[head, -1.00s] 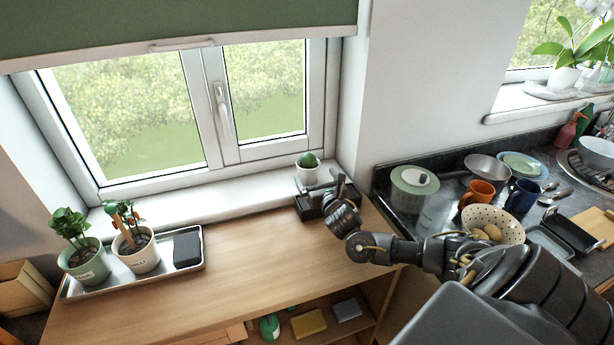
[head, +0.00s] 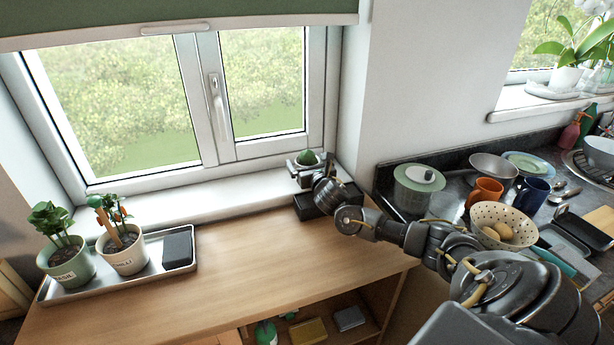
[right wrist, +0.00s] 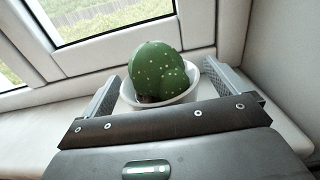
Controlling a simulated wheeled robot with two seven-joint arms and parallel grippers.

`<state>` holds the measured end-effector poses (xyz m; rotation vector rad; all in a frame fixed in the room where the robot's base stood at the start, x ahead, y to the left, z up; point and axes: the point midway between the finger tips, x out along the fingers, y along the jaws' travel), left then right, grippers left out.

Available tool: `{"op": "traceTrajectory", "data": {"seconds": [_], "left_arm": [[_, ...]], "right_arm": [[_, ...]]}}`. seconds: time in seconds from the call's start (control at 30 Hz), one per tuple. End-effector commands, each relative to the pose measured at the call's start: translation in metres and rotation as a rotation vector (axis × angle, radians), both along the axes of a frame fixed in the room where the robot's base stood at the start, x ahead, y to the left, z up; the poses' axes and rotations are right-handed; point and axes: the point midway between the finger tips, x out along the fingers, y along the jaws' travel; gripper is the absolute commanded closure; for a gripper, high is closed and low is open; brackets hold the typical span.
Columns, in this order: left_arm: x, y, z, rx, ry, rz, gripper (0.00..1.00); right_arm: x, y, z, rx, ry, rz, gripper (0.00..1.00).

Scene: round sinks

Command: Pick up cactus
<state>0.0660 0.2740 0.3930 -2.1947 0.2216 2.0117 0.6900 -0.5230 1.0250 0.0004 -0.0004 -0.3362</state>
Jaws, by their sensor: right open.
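The cactus (head: 307,157) is a small round green plant in a white pot on the windowsill, at the right end below the window. In the right wrist view the cactus (right wrist: 158,72) shows pale dots, and its white pot (right wrist: 190,92) stands upright. My right gripper (head: 308,165) is at the pot. In the right wrist view its open fingers (right wrist: 165,92) stand one on each side of the pot, with a small gap visible on the right. Whether either finger touches the pot is unclear. The gripper body hides the pot's lower part. My left gripper is out of view.
A dark box (head: 312,207) sits on the wooden counter (head: 240,245) below the sill. A metal tray (head: 120,285) with two potted plants stands at left. A colander (head: 490,212), mugs and a green-lidded container (head: 418,180) stand on the right worktop. The middle counter is clear.

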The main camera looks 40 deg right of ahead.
Motion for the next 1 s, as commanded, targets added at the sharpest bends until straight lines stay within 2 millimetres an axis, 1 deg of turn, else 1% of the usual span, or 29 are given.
{"op": "traceTrajectory", "data": {"seconds": [0.1, 0.13, 0.53, 0.57, 0.87, 1.0], "left_arm": [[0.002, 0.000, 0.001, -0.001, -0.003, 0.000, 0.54], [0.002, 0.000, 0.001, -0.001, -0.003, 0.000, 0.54], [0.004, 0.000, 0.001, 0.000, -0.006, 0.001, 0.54], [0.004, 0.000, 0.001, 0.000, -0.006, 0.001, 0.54], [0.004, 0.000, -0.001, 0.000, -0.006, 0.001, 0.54], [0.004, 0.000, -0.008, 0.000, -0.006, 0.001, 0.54]], "right_arm": [[0.000, 0.000, 0.000, 0.000, 0.000, 0.000, 0.03], [0.000, 0.000, 0.000, 0.000, 0.000, 0.000, 0.05], [0.000, 0.001, 0.000, -0.001, 0.001, 0.001, 0.58], [0.000, 0.000, 0.001, 0.000, -0.001, 0.001, 0.59], [0.000, 0.000, 0.003, -0.001, -0.002, 0.000, 0.59], [0.000, 0.000, 0.014, -0.001, -0.004, 0.002, 0.59]]}}
